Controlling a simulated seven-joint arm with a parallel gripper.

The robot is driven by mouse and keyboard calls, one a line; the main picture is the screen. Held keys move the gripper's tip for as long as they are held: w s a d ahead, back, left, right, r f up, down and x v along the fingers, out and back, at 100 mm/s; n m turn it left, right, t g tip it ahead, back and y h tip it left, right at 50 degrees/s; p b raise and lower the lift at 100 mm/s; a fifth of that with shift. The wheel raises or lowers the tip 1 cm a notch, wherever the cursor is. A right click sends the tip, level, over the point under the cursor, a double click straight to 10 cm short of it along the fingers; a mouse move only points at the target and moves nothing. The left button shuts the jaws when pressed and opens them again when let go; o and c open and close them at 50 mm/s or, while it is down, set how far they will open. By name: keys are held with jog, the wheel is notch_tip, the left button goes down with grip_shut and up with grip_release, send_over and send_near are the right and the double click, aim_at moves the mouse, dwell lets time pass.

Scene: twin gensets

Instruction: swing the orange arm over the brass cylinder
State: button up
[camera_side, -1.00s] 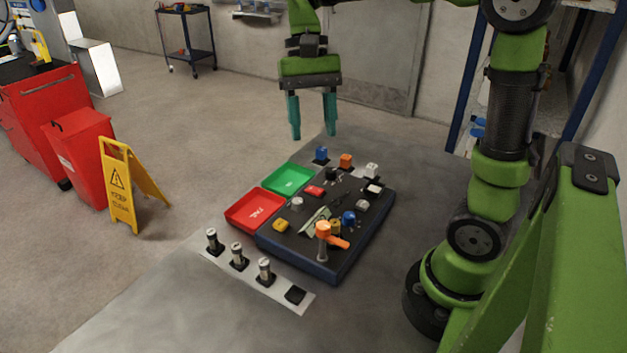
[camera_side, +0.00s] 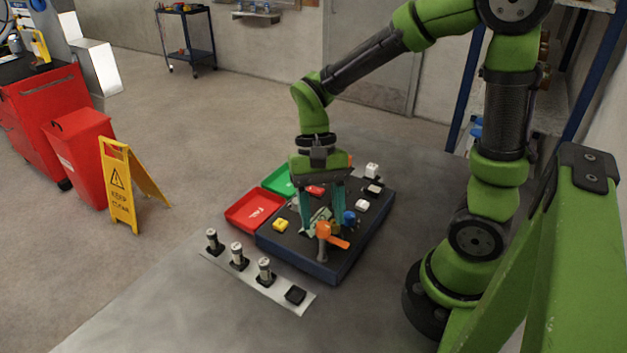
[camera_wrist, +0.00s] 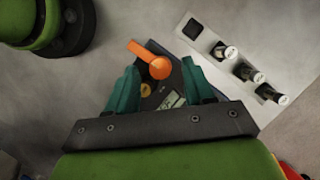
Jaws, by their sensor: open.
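The orange arm (camera_side: 337,242) sits on top of a grey post near the front right corner of a dark board (camera_side: 291,246). It points to the right in the side view. In the wrist view the orange arm (camera_wrist: 150,57) lies just beyond my fingertips, pointing up and left. A brass-coloured round part (camera_wrist: 146,90) shows near the left finger, beside the orange hub; I take it for the brass cylinder. The arm does not cover it in this view. My gripper (camera_side: 320,228) is open, pointing down over the board behind the orange hub; it also shows in the wrist view (camera_wrist: 160,72).
A red tray (camera_side: 240,221) and a green tray (camera_side: 270,181) adjoin the board's left side. A strip with several upright metal cylinders (camera_side: 264,266) lies in front.

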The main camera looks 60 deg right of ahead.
jog(key=shift+s+a+f, duration=0.15)
jog(key=shift+s+f, duration=0.05)
jog(key=shift+f, duration=0.35)
grip_shut()
